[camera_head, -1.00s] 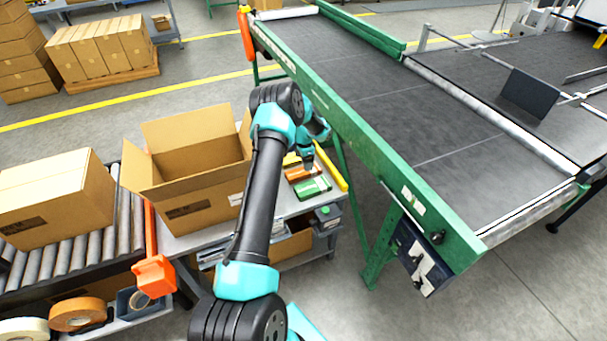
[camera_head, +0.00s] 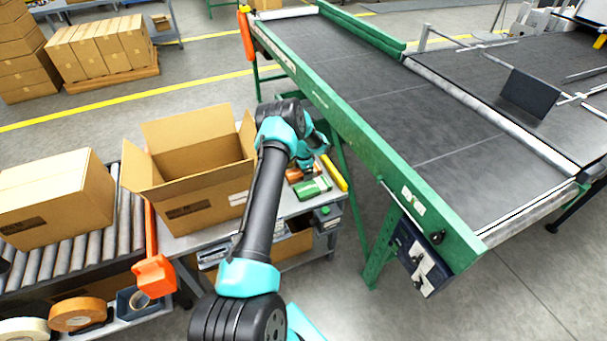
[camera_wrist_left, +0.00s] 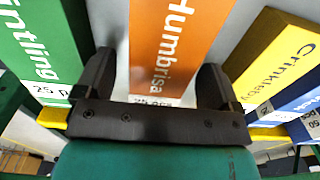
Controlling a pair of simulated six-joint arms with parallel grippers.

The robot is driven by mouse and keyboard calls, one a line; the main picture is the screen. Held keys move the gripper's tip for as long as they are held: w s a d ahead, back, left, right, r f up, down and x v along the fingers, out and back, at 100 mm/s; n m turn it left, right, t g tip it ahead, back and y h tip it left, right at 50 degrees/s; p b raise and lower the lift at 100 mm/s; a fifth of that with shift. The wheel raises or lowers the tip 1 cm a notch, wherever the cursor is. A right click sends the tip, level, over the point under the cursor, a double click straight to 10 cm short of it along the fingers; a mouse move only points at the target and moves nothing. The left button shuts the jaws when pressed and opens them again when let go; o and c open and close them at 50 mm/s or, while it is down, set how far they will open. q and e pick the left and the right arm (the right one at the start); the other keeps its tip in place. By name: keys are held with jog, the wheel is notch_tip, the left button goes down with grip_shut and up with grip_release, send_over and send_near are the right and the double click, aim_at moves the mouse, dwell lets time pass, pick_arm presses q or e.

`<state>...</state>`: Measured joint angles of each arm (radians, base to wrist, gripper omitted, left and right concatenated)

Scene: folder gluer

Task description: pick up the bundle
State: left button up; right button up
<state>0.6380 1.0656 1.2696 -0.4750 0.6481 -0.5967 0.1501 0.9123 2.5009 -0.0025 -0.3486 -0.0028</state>
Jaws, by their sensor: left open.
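An orange bundle marked "Humbrisa" (camera_wrist_left: 178,45) lies in the middle of the left wrist view. In the head view the orange bundle (camera_head: 293,175) is partly hidden by my gripper. My left gripper (camera_wrist_left: 156,70) is open, with one finger on each side of the orange bundle's near end. Whether the fingers touch it I cannot tell. In the head view the left gripper (camera_head: 307,171) is low over the bundles. A green bundle (camera_wrist_left: 45,40) lies to the left and a yellow one marked "Crinkleby" (camera_wrist_left: 275,60) to the right. My right gripper is not in view.
An open carton (camera_head: 205,190) stands on the table left of the bundles. The green-framed conveyor (camera_head: 400,175) runs close on the right. A closed box (camera_head: 55,195) sits on rollers (camera_head: 65,250) at the left. A blue bundle (camera_wrist_left: 300,100) lies beyond the yellow one.

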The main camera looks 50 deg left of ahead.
pick_arm(q)
jog(key=shift+f, duration=0.2)
dwell(0.3)
jog(key=c, duration=1.1)
